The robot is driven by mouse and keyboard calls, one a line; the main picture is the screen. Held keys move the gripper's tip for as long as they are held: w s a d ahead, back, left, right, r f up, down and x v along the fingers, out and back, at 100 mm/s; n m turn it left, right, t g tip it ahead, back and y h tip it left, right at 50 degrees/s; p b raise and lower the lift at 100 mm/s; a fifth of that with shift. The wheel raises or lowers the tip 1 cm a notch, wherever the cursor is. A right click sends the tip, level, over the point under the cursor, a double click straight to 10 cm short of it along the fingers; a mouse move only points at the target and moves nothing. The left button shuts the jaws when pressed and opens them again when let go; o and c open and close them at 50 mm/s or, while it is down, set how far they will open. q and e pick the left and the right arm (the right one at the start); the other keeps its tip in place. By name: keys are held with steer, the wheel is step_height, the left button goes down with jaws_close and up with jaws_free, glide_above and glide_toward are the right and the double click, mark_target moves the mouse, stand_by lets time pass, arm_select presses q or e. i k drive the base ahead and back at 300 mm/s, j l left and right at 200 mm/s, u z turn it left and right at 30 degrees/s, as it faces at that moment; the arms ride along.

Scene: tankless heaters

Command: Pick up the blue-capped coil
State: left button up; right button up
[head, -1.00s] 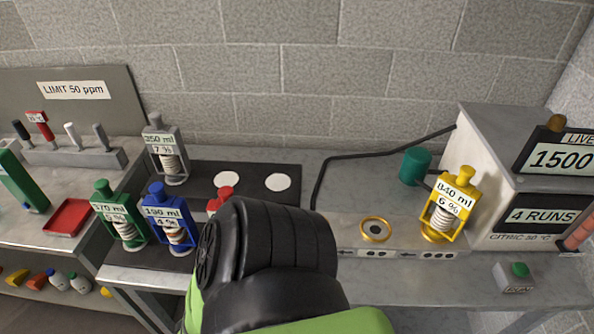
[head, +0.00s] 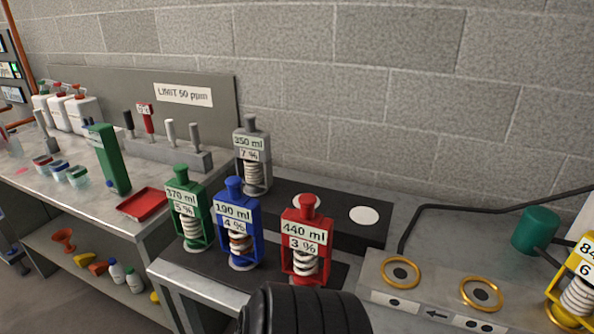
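The blue-capped coil (head: 238,222) stands upright on a dark mat at the front of the bench, labelled 190 ml, 4 %. A green-capped coil (head: 187,208) stands just left of it and a red-capped coil (head: 304,241) just right of it. A grey-capped coil (head: 253,157) stands behind it. A black, rounded part of my arm shows at the bottom edge, in front of the red-capped coil. Neither gripper's fingers show in the head view.
A yellow-capped coil (head: 577,288) is at the right edge. Two gold rings (head: 401,271) sit on a grey block, with a dark hose behind. A red tray (head: 143,204) and a green device (head: 108,158) are on the left bench. A white disc (head: 364,216) lies on a dark pad.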

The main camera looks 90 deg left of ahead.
mark_target(236, 210)
steer(key=u, duration=1.95)
steer(key=i+l+u, duration=0.1)
steer(key=u, duration=0.3)
steer(key=i+l+u, duration=0.1)
steer(key=u, duration=0.3)
steer(key=l+u, duration=0.15)
steer(key=u, duration=0.25)
steer(key=i+l+u, duration=0.1)
steer(key=u, duration=0.3)
steer(key=l, duration=0.1)
